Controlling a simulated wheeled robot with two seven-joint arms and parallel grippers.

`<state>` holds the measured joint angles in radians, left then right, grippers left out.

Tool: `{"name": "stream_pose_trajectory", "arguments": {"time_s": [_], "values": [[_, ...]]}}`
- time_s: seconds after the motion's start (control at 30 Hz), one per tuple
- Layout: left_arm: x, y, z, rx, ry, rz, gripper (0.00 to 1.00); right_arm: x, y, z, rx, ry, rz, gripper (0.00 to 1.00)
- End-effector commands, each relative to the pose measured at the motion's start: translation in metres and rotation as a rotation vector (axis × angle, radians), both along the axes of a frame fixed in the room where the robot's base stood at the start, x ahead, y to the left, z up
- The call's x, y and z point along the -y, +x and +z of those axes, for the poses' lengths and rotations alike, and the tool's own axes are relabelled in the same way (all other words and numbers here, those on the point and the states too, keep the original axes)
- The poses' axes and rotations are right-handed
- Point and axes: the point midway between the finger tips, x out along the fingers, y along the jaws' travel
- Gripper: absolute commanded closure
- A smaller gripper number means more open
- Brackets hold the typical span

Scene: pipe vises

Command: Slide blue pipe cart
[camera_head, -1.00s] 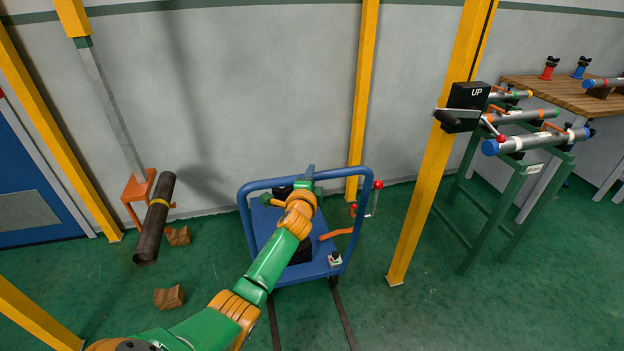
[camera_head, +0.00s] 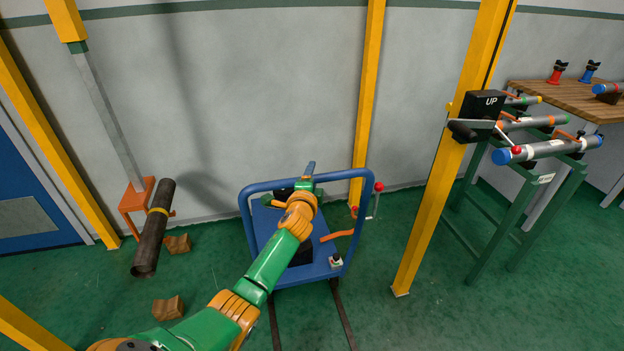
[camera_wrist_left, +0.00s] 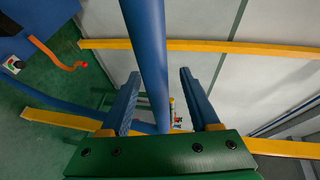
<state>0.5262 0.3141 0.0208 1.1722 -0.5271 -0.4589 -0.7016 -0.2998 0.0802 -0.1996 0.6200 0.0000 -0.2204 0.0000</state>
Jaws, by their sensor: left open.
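The blue cart (camera_head: 325,266) stands near the wall on floor rails, with a blue tubular handle frame (camera_head: 366,205). My left gripper (camera_head: 309,172) is at the top bar of this frame, near its middle. In the left wrist view, the blue bar (camera_wrist_left: 150,50) runs between the two blue fingers of my left gripper (camera_wrist_left: 158,95). The fingers are apart, with a gap on each side of the bar. My left forearm hides part of the cart bed. My right gripper is not in view.
A yellow post (camera_head: 440,190) with a black UP box (camera_head: 484,104) and lever stands right of the cart. A green stand (camera_head: 515,215) holds pipes. Floor is clear between post and cart.

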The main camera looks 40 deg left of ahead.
Motion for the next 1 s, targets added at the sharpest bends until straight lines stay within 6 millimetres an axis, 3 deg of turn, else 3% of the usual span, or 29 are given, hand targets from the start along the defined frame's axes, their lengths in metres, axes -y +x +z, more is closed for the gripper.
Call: {"name": "stream_pose_trajectory", "arguments": {"time_s": [0.3,0.7,1.0], "values": [[0.002,-0.003,0.0,-0.003,-0.001,0.0,0.38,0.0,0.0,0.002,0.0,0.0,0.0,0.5],[0.027,-0.053,0.009,-0.003,-0.003,-0.001,0.38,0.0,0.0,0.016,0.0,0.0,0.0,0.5],[0.031,-0.063,0.011,-0.002,-0.002,0.0,0.38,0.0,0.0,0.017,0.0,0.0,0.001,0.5]]}}
